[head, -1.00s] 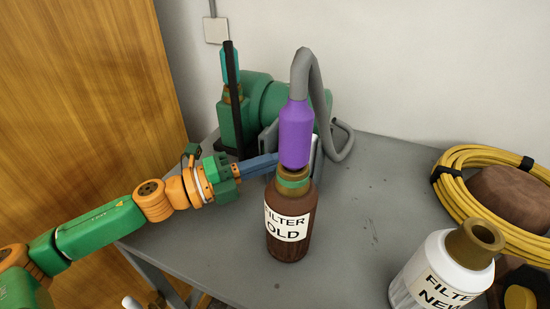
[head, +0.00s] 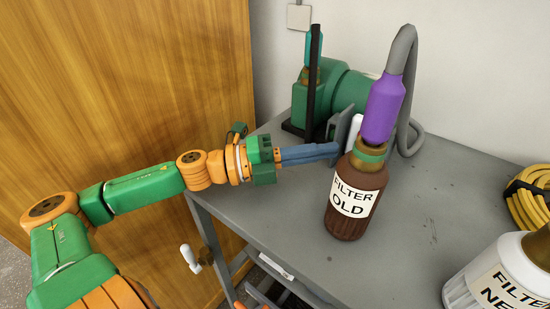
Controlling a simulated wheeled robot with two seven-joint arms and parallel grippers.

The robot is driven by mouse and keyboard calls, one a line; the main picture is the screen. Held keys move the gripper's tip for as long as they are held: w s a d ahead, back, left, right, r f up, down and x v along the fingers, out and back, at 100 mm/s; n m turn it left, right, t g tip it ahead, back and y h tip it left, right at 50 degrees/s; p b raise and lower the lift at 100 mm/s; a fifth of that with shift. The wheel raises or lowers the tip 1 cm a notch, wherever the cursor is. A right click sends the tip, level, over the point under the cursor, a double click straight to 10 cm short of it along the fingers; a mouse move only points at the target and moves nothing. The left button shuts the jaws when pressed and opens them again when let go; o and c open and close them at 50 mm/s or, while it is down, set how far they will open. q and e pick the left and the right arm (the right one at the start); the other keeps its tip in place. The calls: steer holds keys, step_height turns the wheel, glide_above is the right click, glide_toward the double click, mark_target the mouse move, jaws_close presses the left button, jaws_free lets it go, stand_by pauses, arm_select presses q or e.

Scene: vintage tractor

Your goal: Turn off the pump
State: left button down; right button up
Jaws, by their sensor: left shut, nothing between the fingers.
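The green pump (head: 345,92) stands at the back of the grey table, against the wall. A grey hose (head: 403,50) arches from a purple fitting (head: 384,108) and loops down behind it. The purple fitting sits on the neck of the brown bottle labelled "FILTER OLD" (head: 353,196). My left gripper (head: 338,150) is shut and empty, its blue fingers pointing right. Its tips are near a grey plate (head: 346,119) and a white piece (head: 355,125) in front of the pump, left of the bottle neck. I cannot tell whether they touch. No pump switch is clearly recognisable. My right gripper is not in view.
A white bottle labelled "FILTER NEW" (head: 505,275) stands at the lower right. A coiled yellow hose (head: 530,200) lies behind it. A wooden panel (head: 120,70) rises on the left. The table (head: 440,215) is clear between the two bottles.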

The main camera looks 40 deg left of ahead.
arm_select(q)
steer(key=shift+s+a+p, duration=0.25)
steer(key=shift+a+p, duration=0.35)
steer(key=shift+p, duration=0.1)
steer(key=s+a+p, duration=0.1)
steer(key=s+a, duration=0.1)
steer(key=s+a+r, duration=0.1)
steer(key=s, duration=0.1)
steer(key=shift+s+a+p, duration=0.3)
steer(key=shift+a+p, duration=0.1)
steer(key=shift+a+f, duration=0.15)
steer(key=shift+a, duration=0.05)
steer(key=shift+s, duration=0.1)
